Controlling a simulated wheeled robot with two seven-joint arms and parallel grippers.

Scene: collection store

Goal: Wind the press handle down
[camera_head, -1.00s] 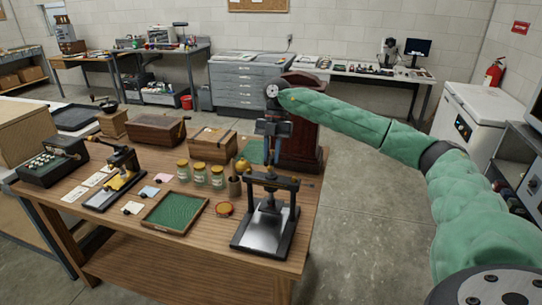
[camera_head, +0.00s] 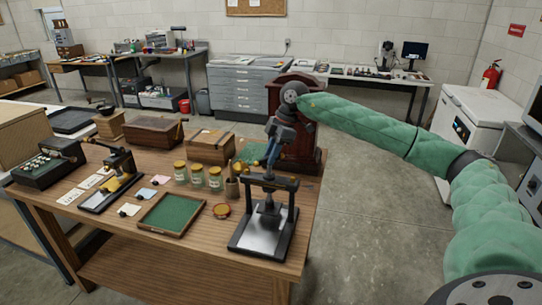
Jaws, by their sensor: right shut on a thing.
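The press (camera_head: 264,232) is a black frame with two posts, a top crossbar and a central screw over a shiny flat bed. It stands upright at the front right of the wooden table. My right gripper (camera_head: 269,168) is above the crossbar, tilted, its fingers pointing down. It is shut on the press handle at the top of the screw; the fingers and wrist hide most of the handle. My left gripper is not in view.
A green-lined tray (camera_head: 146,216) and several glass jars (camera_head: 197,177) are left of the press. A dark wooden clock case (camera_head: 306,150) stands close behind my gripper. A small round tin (camera_head: 222,211) sits beside the press. Floor to the right is clear.

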